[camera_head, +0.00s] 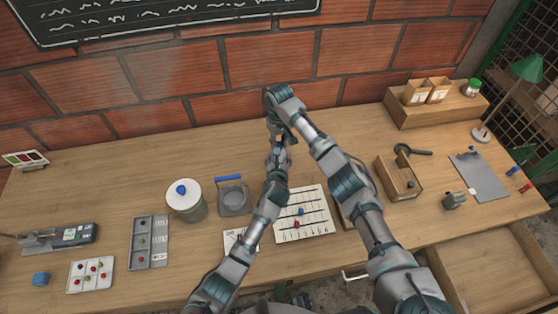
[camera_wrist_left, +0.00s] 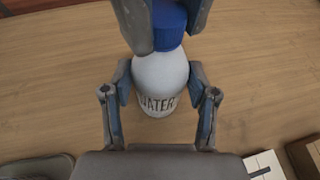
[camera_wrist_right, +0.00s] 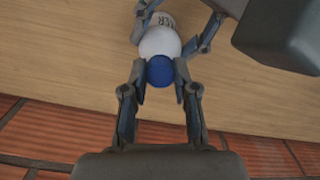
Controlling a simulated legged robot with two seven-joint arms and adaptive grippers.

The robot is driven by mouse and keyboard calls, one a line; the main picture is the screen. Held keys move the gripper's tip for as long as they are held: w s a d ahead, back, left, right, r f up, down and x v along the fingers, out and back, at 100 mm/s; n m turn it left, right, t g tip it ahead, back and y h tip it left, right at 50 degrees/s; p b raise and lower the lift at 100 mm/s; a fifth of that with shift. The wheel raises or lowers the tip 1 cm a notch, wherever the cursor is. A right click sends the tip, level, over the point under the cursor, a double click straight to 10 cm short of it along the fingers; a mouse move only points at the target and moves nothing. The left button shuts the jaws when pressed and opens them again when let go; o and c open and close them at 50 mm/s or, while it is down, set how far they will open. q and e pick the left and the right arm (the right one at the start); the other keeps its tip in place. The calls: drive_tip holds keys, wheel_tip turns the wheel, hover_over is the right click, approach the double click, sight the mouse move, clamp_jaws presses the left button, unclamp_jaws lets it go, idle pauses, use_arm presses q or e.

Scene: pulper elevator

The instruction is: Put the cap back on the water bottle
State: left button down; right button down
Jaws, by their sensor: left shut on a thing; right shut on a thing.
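The white water bottle (camera_wrist_left: 160,72) stands upright at the back middle of the table, with dark WATER lettering low on its side. My left gripper (camera_wrist_left: 162,85) is shut around its body; its fingers also show in the right wrist view (camera_wrist_right: 177,28). The blue cap (camera_wrist_right: 160,70) is at the bottle's top, with no clear gap; I cannot tell whether it is seated. My right gripper (camera_wrist_right: 160,80) is shut on the cap from above. In the head view the right gripper (camera_head: 279,132) and left gripper (camera_head: 278,155) meet and mostly hide the bottle.
A white jar (camera_head: 188,203) with a blue knob and a grey blue-handled device (camera_head: 233,200) stand left of my arms. A marked white board (camera_head: 306,228) lies under them. A wooden box (camera_head: 399,178) is at right. The brick wall (camera_head: 220,63) is close behind; the back-left tabletop is clear.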

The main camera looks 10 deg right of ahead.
use_arm(q)
drive_tip(key=shift+s+f, duration=0.1)
drive_tip(key=shift+f, duration=0.05)
use_arm(e)
drive_tip(key=c, duration=0.8)
unclamp_jaws()
drive_tip(key=shift+w, duration=0.1)
drive_tip(key=shift+r, duration=0.15)
wheel_tip(320, 180, up, 12)
drive_tip(key=shift+d, duration=0.1)
use_arm(q)
drive_tip(key=shift+c, duration=1.2)
unclamp_jaws()
use_arm(e)
drive_tip(key=shift+w+f, duration=0.1)
drive_tip(key=shift+f, duration=0.1)
use_arm(q)
drive_tip(key=v, duration=1.1)
drive_tip(key=shift+s+a+r, duration=0.15)
drive_tip(key=shift+s+r, duration=0.05)
drive_tip(key=shift+s, duration=0.15)
